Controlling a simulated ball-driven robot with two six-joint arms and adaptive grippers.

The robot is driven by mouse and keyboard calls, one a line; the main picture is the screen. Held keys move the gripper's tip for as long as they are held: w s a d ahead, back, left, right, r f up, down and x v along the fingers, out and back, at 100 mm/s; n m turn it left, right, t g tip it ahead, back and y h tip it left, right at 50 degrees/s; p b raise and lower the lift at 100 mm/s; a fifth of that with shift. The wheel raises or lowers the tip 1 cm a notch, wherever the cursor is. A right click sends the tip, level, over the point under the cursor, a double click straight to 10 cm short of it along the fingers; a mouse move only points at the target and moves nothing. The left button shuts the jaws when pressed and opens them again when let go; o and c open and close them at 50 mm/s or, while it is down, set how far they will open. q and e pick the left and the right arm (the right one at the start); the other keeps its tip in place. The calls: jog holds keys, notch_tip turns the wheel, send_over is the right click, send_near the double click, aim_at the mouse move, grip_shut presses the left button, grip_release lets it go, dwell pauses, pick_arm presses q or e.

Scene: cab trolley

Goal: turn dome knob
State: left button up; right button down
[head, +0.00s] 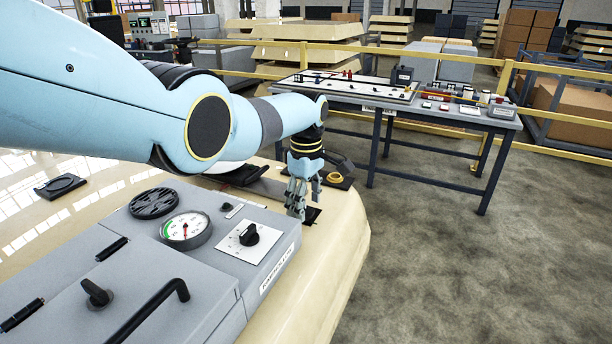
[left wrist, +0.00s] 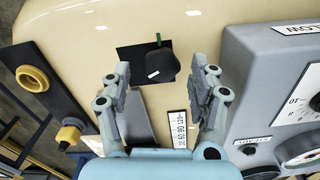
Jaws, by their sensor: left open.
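The black knob (left wrist: 162,66) with a white pointer line sits on a dark square plate (left wrist: 130,62) on the cream dome-like body, with a green mark at its far edge. I cannot tell whether a finger touches the knob. My right gripper is not in view.
A grey panel box (head: 205,262) stands close by, with a gauge (head: 186,229), another black knob (head: 249,235) and a handle (head: 150,312). A black-and-yellow fitting (left wrist: 68,133) lies to the left in the wrist view. A workbench (head: 420,108) stands beyond open floor.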

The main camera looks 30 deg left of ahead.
aim_at(306, 210)
pick_arm(q)
notch_tip(306, 210, up, 11)
dwell(0.3)
jog(key=shift+f, duration=0.15)
dwell(0.3)
